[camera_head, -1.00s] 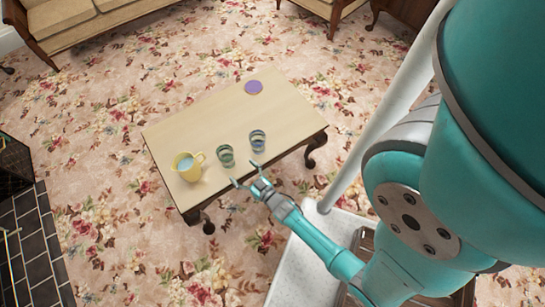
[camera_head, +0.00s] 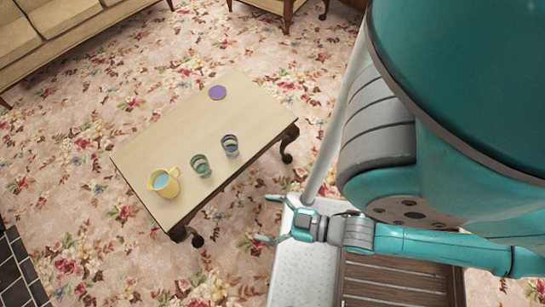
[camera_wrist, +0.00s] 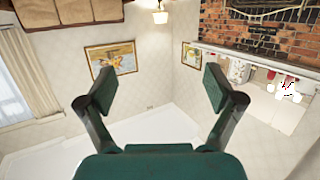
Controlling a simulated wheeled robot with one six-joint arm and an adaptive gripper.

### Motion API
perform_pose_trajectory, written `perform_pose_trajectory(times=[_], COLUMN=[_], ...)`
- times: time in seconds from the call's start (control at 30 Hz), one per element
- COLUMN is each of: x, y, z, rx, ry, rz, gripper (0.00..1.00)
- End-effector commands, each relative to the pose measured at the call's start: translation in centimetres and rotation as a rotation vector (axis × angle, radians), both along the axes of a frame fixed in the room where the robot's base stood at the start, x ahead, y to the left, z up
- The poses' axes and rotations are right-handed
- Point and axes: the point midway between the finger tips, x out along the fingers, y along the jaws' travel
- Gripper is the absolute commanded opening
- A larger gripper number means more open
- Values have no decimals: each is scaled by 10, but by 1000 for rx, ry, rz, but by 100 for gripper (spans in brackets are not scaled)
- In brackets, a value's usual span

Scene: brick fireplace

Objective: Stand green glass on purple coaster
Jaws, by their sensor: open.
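The green glass (camera_head: 201,165) stands upright on the small wooden table (camera_head: 185,130), between a yellow pitcher and another glass. The purple coaster (camera_head: 217,92) lies flat and bare near the table's far end. My gripper (camera_head: 268,219) is open and empty, off the table's near right side, apart from the glasses. In the wrist view its two fingers (camera_wrist: 158,92) are spread wide with nothing between them.
A yellow pitcher (camera_head: 163,182) with blue liquid stands left of the green glass. A bluish glass (camera_head: 230,146) stands close on its right. A sofa (camera_head: 60,40) is at the upper left and a chair (camera_head: 275,8) at the top. The table's middle is clear.

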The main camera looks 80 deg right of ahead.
Motion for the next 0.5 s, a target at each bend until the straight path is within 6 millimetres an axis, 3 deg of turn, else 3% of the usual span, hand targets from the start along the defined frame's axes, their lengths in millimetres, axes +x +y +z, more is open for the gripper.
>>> perform_pose_trajectory(times=[0.1,0.2,0.23,0.5], x=[-12,-16,-17,-17], y=[6,8,9,9], z=[35,52,56,59], rx=[4,5,5,4], ry=[24,34,36,39], rz=[39,58,61,64], gripper=[92,92,96,96])
